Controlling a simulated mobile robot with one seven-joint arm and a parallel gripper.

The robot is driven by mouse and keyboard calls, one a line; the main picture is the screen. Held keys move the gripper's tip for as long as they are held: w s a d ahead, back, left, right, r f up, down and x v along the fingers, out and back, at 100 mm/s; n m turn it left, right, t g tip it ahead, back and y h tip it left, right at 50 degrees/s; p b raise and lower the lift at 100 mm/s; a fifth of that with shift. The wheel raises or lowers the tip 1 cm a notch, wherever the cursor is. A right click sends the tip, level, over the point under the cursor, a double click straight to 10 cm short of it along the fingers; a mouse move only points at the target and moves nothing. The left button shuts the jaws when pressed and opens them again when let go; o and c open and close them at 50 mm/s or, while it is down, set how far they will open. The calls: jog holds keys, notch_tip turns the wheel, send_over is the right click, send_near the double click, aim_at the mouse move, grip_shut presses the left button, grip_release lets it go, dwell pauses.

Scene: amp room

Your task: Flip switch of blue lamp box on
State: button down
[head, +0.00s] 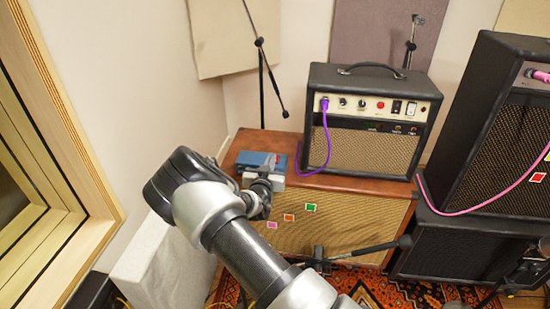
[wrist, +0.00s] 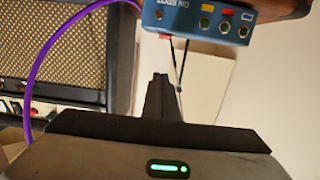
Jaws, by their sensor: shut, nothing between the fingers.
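The blue lamp box (head: 252,158) sits on the left end of a brown wooden cabinet (head: 345,184) in the head view. A small reddish detail shows on its top; I cannot tell if it is the switch. In the wrist view the blue box (wrist: 190,18) is at the top edge, with lettering, round sockets and yellow, red and blue labels on it. My gripper (wrist: 163,82) is shut and empty, its fingers apart from the box in that picture. In the head view my wrist hides the fingertips and part of the box front.
A black amplifier (head: 363,150) with a purple cable (head: 325,140) stands just right of the box. A thin mic stand (head: 264,70) rises behind. A larger amp stack (head: 490,130) is at right. A wood-framed window (head: 60,130) is at left.

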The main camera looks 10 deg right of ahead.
jog(key=b+x, duration=0.1)
jog(key=x, duration=0.6)
jog(key=shift+w+d+f, duration=0.1)
jog(key=shift+w+f, duration=0.1)
jog(key=shift+w, duration=0.05)
jog(key=f, duration=0.1)
jog(key=w+f, duration=0.1)
jog(key=f, duration=0.1)
jog(key=shift+d, duration=0.1)
jog(key=shift+w+f+b, duration=0.1)
jog(key=shift+f+b, duration=0.2)
jog(key=shift+f, duration=0.15)
jog(key=shift+w+d+f+g, duration=0.1)
jog(key=shift+f+g, duration=0.05)
jog(key=shift+g, duration=0.25)
